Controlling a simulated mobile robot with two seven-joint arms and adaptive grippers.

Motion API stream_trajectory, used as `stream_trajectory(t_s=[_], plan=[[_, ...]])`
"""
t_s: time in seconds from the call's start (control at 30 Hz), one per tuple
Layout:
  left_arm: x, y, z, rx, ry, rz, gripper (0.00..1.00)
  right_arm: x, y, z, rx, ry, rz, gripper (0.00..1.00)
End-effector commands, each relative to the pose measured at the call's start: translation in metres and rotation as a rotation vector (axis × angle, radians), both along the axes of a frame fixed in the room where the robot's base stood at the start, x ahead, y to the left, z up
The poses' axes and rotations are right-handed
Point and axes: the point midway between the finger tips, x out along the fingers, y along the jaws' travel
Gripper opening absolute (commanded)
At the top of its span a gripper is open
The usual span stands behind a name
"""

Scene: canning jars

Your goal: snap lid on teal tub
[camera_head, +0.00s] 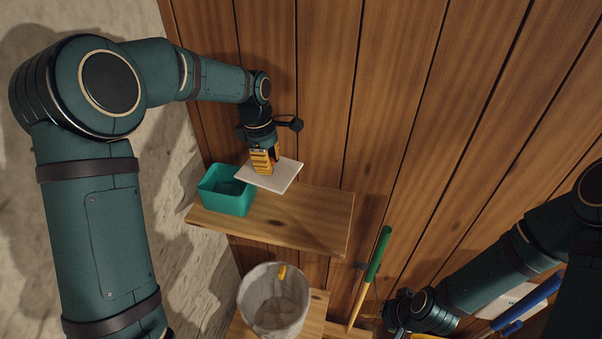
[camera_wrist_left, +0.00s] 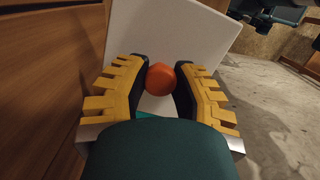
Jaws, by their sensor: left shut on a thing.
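The teal tub (camera_head: 227,203) stands open at the left end of the wooden shelf (camera_head: 310,215). The white square lid (camera_head: 286,174) is held just right of the tub, its left corner close to the tub's rim. I cannot tell the exact gap. My left gripper (camera_head: 267,171) is shut on the lid's orange knob; in the left wrist view the knob (camera_wrist_left: 161,79) sits between the fingers and the lid (camera_wrist_left: 178,38) spreads behind it. A sliver of teal shows below the knob. My right gripper (camera_head: 430,336) is mostly cut off at the bottom edge.
A grey bucket (camera_head: 272,308) stands below the shelf. A green-handled tool (camera_head: 378,255) leans beside it, and a blue-handled tool (camera_head: 530,300) lies at lower right. The plank wall is close behind. The shelf's right half is bare.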

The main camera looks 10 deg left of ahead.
Motion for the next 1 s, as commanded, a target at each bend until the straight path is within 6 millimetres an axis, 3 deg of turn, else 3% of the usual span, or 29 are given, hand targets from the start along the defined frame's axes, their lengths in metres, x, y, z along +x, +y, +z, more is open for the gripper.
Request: stream_trajectory(t_s=[0.03,0.2,0.4,0.67,1.0], plan=[[-0.001,0.021,0.007,0.0,0.0,0.037,0.0,0.0,0.0,0.005,0.0,0.0,0.001,0.54],[-0.006,0.077,0.02,0.002,0.0,0.129,0.0,0.0,0.0,0.013,0.001,0.0,0.001,0.54],[-0.012,0.113,0.028,0.005,0.001,0.188,0.0,0.0,0.0,0.017,0.002,0.0,0.002,0.54],[-0.014,0.121,0.025,0.006,0.001,0.201,0.0,0.0,0.0,0.016,0.002,0.0,0.002,0.54],[-0.014,0.12,-0.001,0.006,0.001,0.201,0.0,0.0,0.0,0.005,0.001,-0.001,0.001,0.54]])
